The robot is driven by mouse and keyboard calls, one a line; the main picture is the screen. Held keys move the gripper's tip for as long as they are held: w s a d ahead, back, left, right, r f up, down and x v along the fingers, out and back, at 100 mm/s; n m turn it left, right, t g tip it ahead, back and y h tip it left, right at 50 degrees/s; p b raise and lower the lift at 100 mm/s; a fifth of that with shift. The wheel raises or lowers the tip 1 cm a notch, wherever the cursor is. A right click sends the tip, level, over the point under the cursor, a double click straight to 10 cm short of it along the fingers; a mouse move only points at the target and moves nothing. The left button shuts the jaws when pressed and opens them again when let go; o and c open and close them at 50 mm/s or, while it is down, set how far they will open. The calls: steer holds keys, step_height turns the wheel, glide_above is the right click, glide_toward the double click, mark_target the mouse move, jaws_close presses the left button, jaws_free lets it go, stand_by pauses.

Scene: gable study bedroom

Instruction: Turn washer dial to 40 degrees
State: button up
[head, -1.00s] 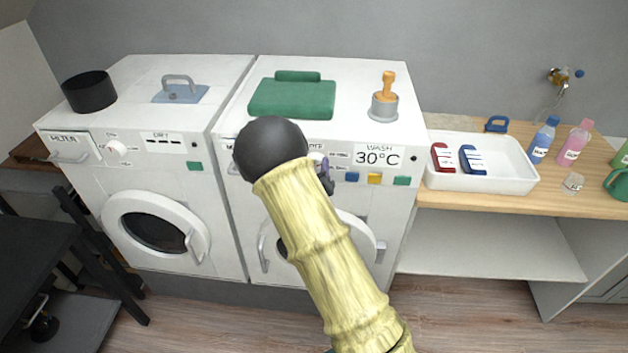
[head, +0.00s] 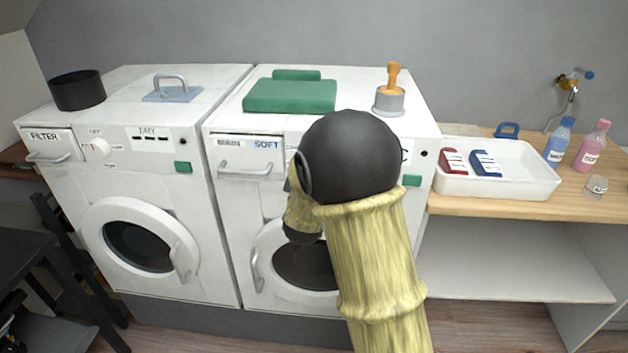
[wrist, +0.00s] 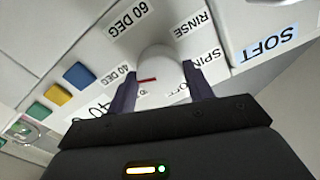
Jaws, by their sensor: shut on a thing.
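The washer (head: 222,205) is the right-hand white machine with the SOFT drawer. In the wrist view its white round dial (wrist: 160,64) sits between the two dark fingers of my gripper (wrist: 160,74), which is shut on it. The dial's red mark points left, toward the 40 DEG label (wrist: 120,76). Labels 60 DEG, RINSE and SPIN stand around the dial. A display (wrist: 99,106), partly covered by my gripper, shows "40". In the head view my arm hides the dial, the display and the fingers.
A dryer (head: 60,190) with its own dial (head: 101,148) stands at left. Blue, yellow (wrist: 58,95) and green buttons lie near the washer's display. A white tray (head: 520,185) stands at right.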

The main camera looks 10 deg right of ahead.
steer(key=shift+f+m+b, duration=0.2)
steer(key=shift+m+b, duration=0.8)
steer(key=o, duration=1)
steer(key=shift+r, duration=0.1)
steer(key=shift+c, duration=0.2)
steer(key=b+v, duration=0.3)
steer(key=v, duration=1.4)
steer(key=shift+s, duration=0.2)
